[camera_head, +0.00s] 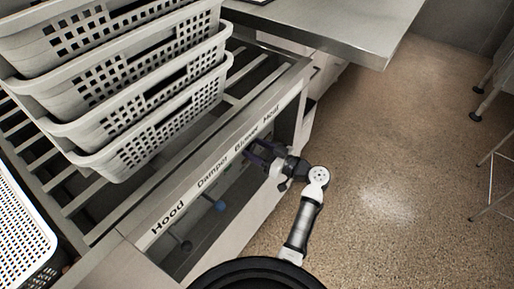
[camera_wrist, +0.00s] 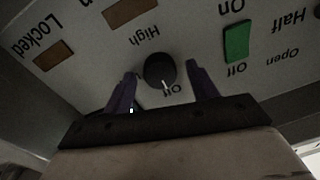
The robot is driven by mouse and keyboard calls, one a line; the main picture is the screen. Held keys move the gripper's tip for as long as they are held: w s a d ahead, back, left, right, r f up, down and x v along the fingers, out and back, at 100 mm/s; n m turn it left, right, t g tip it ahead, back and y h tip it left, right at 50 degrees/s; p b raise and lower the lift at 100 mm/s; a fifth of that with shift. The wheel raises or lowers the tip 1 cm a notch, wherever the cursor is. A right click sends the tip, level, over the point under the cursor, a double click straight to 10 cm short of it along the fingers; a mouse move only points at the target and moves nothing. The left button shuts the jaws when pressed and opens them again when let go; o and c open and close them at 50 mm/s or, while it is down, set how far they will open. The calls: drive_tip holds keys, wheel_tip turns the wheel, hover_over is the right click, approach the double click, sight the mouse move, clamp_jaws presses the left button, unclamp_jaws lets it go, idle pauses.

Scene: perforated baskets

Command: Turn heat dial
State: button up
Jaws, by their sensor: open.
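The dial (camera_wrist: 160,70) is a round black knob on the grey control panel (camera_wrist: 80,68), seen upside down in the wrist view. Its white mark points toward the "Off" label, with "High" on the opposite side. My gripper (camera_wrist: 161,80) is open, with one purple finger on each side of the dial. Gaps show beside the knob, and I cannot tell whether either finger touches it. In the head view my gripper (camera_head: 262,153) is at the panel front, below the "Blower" and "Heat" labels. The dial is hidden there.
A green on/off switch (camera_wrist: 237,42) is right of the dial in the wrist view. A blue knob (camera_head: 220,206) sits further along the panel. Stacked perforated baskets (camera_head: 150,115) stand on the slatted top. The floor (camera_head: 400,180) at right is open.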

drive_tip(key=c, duration=1)
drive_tip(key=shift+m, duration=0.3)
drive_tip(key=m, duration=0.3)
drive_tip(key=shift+p, duration=0.35)
drive_tip(key=m+p, duration=0.1)
drive_tip(key=m, duration=0.4)
drive_tip(key=shift+p, duration=0.4)
drive_tip(key=m+p, duration=0.2)
drive_tip(key=m, duration=0.2)
drive_tip(key=shift+m+t+p, duration=0.3)
drive_tip(key=shift+m+t, duration=0.1)
drive_tip(key=shift+m+p, duration=1.45)
drive_tip(key=shift+m, duration=1.05)
drive_tip(key=shift+f, duration=0.1)
